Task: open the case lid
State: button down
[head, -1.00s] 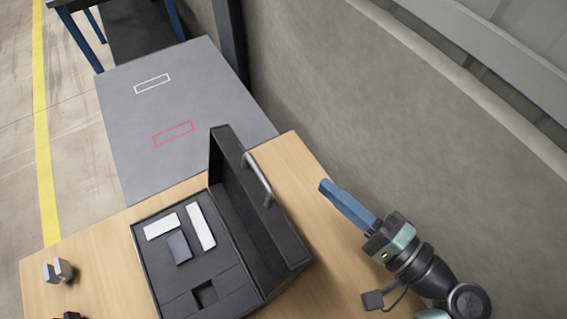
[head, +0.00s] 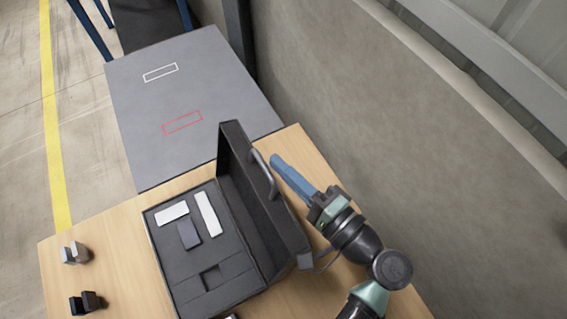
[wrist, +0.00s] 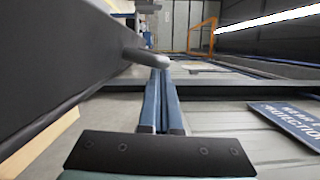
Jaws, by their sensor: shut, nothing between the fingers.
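The dark case (head: 215,295) stands on the wooden table with its lid (head: 243,190) raised, roughly upright and leaning a little. A grey handle (head: 264,172) is on the lid's outer face. My gripper (head: 274,158) has long blue fingers, shut and empty. It is on the outer side of the lid, with its fingertips close to the handle. In the wrist view the lid (wrist: 50,60) fills the left side, and the handle (wrist: 148,56) reaches to the tips of my gripper (wrist: 160,75). I cannot tell whether they touch.
Inside the case are two white blocks (head: 208,213) and a dark block (head: 189,235). Small clamp-like parts (head: 75,253) stand on the wooden table (head: 120,240) at left. A grey table (head: 150,120) with white and red outlines is behind. A wall (head: 400,130) runs along the right.

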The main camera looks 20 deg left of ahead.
aim_at(259, 188)
jog(key=s+a, duration=0.1)
jog(key=s+a+r+n+p, duration=0.1)
jog(key=s+a+n, duration=0.1)
jog(key=s, duration=0.1)
jog(key=shift+r+h, duration=0.3)
jog(key=shift+r, duration=0.1)
jog(key=shift+w, duration=0.1)
